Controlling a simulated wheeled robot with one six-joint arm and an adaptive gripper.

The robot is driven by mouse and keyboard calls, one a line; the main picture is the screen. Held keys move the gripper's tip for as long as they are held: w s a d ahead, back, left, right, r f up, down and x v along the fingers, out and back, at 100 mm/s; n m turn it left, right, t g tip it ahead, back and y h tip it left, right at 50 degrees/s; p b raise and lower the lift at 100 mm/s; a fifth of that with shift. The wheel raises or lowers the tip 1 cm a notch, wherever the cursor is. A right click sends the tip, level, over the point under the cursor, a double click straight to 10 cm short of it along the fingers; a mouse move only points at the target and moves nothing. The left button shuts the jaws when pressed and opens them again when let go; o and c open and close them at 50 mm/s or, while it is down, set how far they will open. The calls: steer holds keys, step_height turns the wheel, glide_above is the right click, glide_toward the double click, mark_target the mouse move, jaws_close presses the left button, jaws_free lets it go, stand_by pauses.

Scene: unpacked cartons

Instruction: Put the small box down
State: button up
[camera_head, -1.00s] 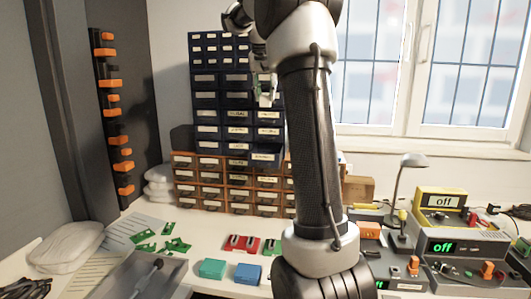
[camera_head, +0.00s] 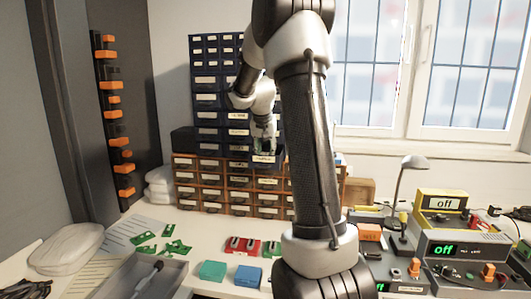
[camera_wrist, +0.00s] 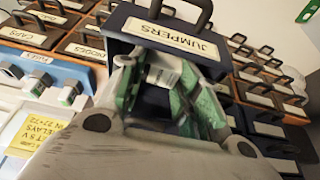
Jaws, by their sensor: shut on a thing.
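My gripper (camera_wrist: 168,95) is shut on a small box (camera_wrist: 163,70), whitish with green, seen between its fingers in the wrist view. The fingers partly hide the box. A dark blue drawer labelled JUMPERS (camera_wrist: 205,50) is pulled out right by the fingertips. In the head view, my gripper (camera_head: 265,146) is low at the pulled-out drawer (camera_head: 265,160) in the blue drawer cabinet (camera_head: 207,101). The held box is too small to make out clearly there. I cannot tell whether it touches the drawer floor.
Orange-brown drawers (camera_head: 212,194) stand below the blue ones. Green circuit boards (camera_head: 177,247), a teal box (camera_head: 213,271), a blue box (camera_head: 248,275) and a grey tray (camera_head: 172,278) lie on the white bench. Instruments (camera_head: 450,247) and a lamp (camera_head: 413,163) stand at the right.

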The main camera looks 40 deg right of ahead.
steer(key=shift+f, duration=0.2)
steer(key=o, duration=1)
steer(key=shift+r, duration=0.3)
steer(key=v, duration=1.1)
steer(key=s+a+r+n, duration=0.1)
steer(key=s+a+n, duration=0.1)
steer(key=s+a, duration=0.3)
steer(key=s+a+f+n+y, duration=0.1)
steer(key=s+a+f+n, duration=0.1)
steer(key=s, duration=0.5)
steer(key=s+a+f+n+y, duration=0.1)
steer(key=s+a+f+n, duration=0.2)
steer(key=s+a, duration=0.4)
steer(key=s+a+f+n+t+y, duration=0.1)
steer(key=s+a+f, duration=0.3)
steer(key=s, duration=0.4)
steer(key=shift+s+a+n, duration=0.35)
steer(key=shift+a+n, duration=0.2)
steer(key=shift+n, duration=0.25)
